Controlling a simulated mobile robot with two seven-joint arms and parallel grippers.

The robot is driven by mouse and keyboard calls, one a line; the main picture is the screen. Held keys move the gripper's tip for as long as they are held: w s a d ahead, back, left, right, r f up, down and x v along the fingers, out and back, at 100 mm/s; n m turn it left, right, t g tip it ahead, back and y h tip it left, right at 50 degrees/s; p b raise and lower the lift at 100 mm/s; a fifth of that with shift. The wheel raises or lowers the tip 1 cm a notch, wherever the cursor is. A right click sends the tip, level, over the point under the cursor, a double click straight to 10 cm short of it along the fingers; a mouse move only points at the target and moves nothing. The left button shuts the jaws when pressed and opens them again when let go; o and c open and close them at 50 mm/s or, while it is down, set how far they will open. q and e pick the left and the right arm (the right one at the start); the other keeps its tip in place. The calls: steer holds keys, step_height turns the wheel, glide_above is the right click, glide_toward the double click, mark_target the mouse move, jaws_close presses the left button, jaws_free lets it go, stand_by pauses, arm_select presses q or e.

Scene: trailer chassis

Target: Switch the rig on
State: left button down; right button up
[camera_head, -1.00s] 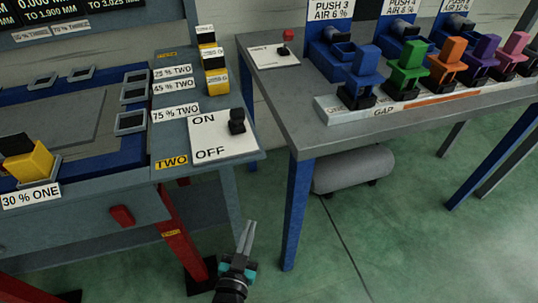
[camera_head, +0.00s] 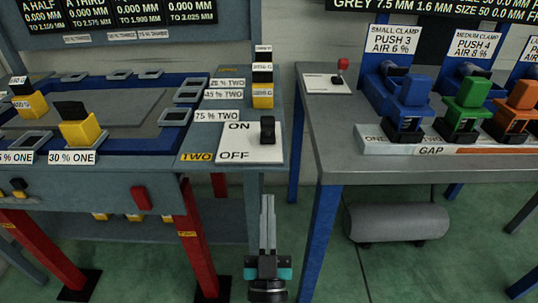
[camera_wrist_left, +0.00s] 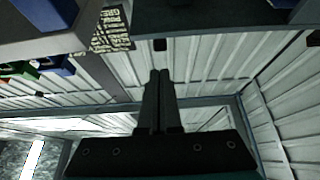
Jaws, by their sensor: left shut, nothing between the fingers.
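A white plate marked ON and OFF (camera_head: 240,141) lies on the front right corner of the left bench, beside a yellow TWO label. A black switch lever (camera_head: 267,130) stands at its right side; I cannot tell for sure which way it is set. My left gripper (camera_head: 267,198) is in front of and below the bench edge, its fingers pointing up toward the plate, shut and empty, apart from the lever. My right gripper is out of view.
Coloured clamps, such as the blue one (camera_head: 405,100), stand there. Yellow blocks (camera_head: 82,130) sit on the left bench. A gap separates bench and table; a grey tank (camera_head: 398,222) lies below.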

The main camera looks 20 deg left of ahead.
mark_target(268, 129)
arm_select(q)
steer(key=b+x, duration=0.2)
steer(key=x, duration=1)
steer(key=shift+w+r, duration=0.25)
steer(key=shift+w, duration=0.05)
steer(key=shift+w+a+r, duration=0.2)
steer(key=shift+w+r, duration=0.05)
steer(key=shift+w, duration=0.2)
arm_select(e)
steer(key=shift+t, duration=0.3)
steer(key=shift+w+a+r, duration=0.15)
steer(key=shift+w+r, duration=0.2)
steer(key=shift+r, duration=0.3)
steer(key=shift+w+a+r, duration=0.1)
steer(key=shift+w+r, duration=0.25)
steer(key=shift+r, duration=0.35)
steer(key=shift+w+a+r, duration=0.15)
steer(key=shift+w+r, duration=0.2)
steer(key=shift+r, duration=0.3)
arm_select(q)
steer(key=shift+r, duration=0.1)
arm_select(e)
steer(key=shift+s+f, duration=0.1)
